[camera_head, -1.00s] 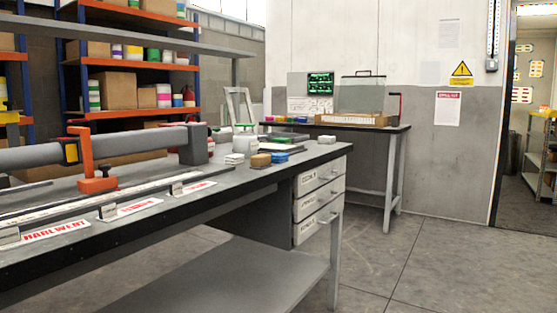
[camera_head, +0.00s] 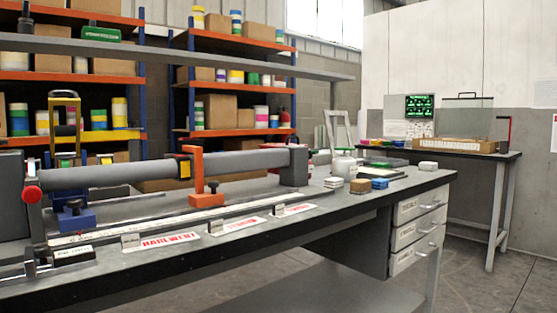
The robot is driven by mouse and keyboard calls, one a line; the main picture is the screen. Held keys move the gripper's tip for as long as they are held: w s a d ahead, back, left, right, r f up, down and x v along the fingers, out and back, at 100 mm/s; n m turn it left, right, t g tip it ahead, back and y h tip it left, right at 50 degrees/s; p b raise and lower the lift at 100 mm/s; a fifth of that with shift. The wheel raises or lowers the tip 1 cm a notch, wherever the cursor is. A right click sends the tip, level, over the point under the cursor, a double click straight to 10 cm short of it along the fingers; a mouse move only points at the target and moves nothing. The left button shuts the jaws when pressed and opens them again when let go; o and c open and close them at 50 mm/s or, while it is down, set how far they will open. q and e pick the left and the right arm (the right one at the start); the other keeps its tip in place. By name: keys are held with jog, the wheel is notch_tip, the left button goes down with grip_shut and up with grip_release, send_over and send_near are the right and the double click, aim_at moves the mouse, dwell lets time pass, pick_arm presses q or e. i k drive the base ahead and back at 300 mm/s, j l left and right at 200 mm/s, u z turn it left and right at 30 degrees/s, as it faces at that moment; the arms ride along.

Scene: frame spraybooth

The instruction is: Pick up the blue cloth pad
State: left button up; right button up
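A small blue pad (camera_head: 380,183) lies on the grey workbench (camera_head: 345,212) near its right end. A tan block (camera_head: 360,186) sits just left of it, and a small white stack (camera_head: 333,182) sits further left. Neither of my grippers is in view.
A long grey bar with an orange clamp (camera_head: 207,199) and a blue clamp (camera_head: 73,218) runs along the bench's left part. A white pot (camera_head: 344,166) and a white block (camera_head: 428,166) stand near the pad. Floor (camera_head: 480,285) is clear at right.

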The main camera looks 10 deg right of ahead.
aim_at(378, 183)
jog(key=i+l+u, duration=0.2)
jog(key=l+u, duration=0.15)
jog(key=l, duration=0.55)
jog(key=i+l+u, duration=0.1)
jog(key=l+u, duration=0.25)
jog(key=l, duration=0.55)
jog(key=l+u, duration=0.35)
jog(key=l, duration=0.55)
